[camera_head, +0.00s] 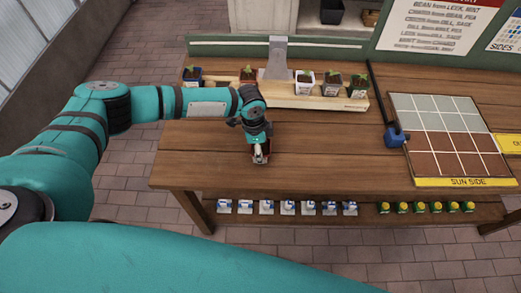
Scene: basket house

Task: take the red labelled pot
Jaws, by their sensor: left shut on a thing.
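My left gripper (260,152) points down over the front left part of the wooden table. It is shut on a small dark red thing (262,159) that shows between and below its fingers. The gripper hides most of this thing, so I cannot tell whether it bears a label or touches the tabletop. Several small pots with seedlings stand in a row on a pale wooden rack (290,99) behind the gripper. These include a pot at the left end (193,83) and a white pot (304,88). My right gripper is not in view.
A grid board marked "SUN SIDE" (450,182) lies on the right of the table, with a blue tool (393,138) beside it. A grey upright plate (277,60) stands at the rack. The front middle tabletop (330,160) is clear. Small blue-white and green-yellow items line the lower shelf.

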